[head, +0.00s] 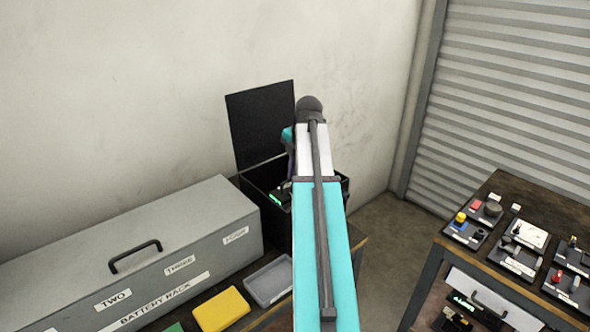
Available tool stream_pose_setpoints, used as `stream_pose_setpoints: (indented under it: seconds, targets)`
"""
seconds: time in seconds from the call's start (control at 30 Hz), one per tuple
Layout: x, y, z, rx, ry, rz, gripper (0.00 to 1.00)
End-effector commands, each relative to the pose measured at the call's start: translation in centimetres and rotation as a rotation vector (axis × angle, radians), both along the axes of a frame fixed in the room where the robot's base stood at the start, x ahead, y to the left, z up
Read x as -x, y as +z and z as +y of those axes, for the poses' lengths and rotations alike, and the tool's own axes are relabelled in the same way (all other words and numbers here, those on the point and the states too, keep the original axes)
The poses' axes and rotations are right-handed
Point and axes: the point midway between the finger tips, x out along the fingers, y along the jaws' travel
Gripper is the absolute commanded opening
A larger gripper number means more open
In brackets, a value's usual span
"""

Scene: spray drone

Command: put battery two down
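My arm reaches forward to a black box (262,125) with its lid raised, standing against the wall. My gripper (284,187) is low at the box's opening, mostly hidden behind my arm and the box wall. Its fingers cannot be made out. A small green light (275,199) glows on something dark inside the box, which may be a battery. Whether my gripper holds it is not clear. The grey battery rack (130,255) is at the left, its front labelled TWO, THREE and FOUR. Its lid is shut. No battery labelled two can be read.
A yellow block (221,310) and an empty grey tray (269,281) lie in front of the rack. A wooden table (497,187) with several small trays of parts stands at the right. A dark unit with green lights (465,303) sits below it. Bare floor lies between.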

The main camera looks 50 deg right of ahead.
Motion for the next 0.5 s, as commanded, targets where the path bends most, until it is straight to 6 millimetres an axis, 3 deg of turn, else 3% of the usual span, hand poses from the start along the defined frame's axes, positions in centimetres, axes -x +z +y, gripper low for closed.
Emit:
stream_pose_setpoints:
  seconds: [0.2, 0.5]
  targets:
    - [0.0, -1.3, 0.0, 0.002, 0.0, -0.004, 0.0]
    - [0.0, -1.7, -0.1, 0.004, -0.001, -0.006, 0.0]
